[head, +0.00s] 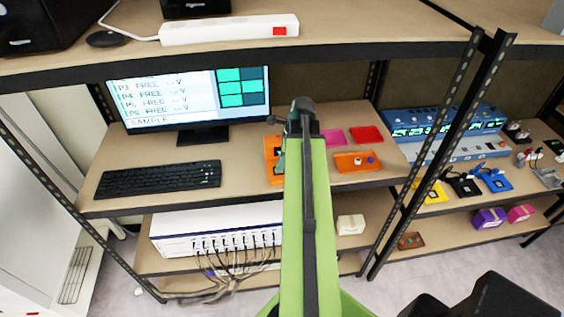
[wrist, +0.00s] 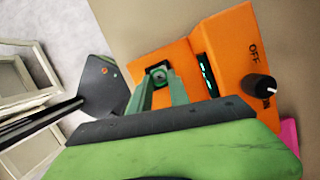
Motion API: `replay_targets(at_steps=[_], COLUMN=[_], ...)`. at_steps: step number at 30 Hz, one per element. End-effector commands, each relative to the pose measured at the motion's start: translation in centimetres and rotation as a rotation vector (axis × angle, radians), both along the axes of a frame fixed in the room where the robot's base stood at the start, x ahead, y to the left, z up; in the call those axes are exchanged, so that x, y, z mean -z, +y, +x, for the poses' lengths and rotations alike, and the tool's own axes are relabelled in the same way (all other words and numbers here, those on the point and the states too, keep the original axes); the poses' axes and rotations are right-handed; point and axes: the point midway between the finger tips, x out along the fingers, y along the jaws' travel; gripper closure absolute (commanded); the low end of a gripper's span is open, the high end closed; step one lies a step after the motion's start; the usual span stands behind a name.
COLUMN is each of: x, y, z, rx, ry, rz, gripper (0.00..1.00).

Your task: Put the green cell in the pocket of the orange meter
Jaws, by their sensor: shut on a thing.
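The orange meter (wrist: 225,55) fills the upper right of the wrist view, with an OFF label, a black knob and a narrow display with green marks. An orange part of it with a dark recess lies under my gripper. My gripper (wrist: 158,82) is shut on the green cell (wrist: 158,73); only its round, dark end shows between the green fingers. The cell is over the recess, but I cannot tell how deep it sits. In the head view the orange meter (head: 270,148) is mostly hidden behind my green arm.
A keyboard (head: 158,179) and monitor (head: 190,100) stand left of the meter. An orange tray (head: 345,166) with small items, a pink pad (head: 333,136) and a red pad (head: 366,134) lie to the right. A shelf (head: 360,50) runs above; a rack post (head: 440,150) stands right.

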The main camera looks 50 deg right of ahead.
Motion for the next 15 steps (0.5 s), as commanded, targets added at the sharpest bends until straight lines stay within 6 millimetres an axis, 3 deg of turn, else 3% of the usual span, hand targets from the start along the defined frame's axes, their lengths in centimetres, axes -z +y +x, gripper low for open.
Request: replay_targets(at_steps=[15], x=[1.06], y=[-0.04], z=[-0.04], rx=[0.001], ry=[0.0], rz=[0.0], gripper=[1.0])
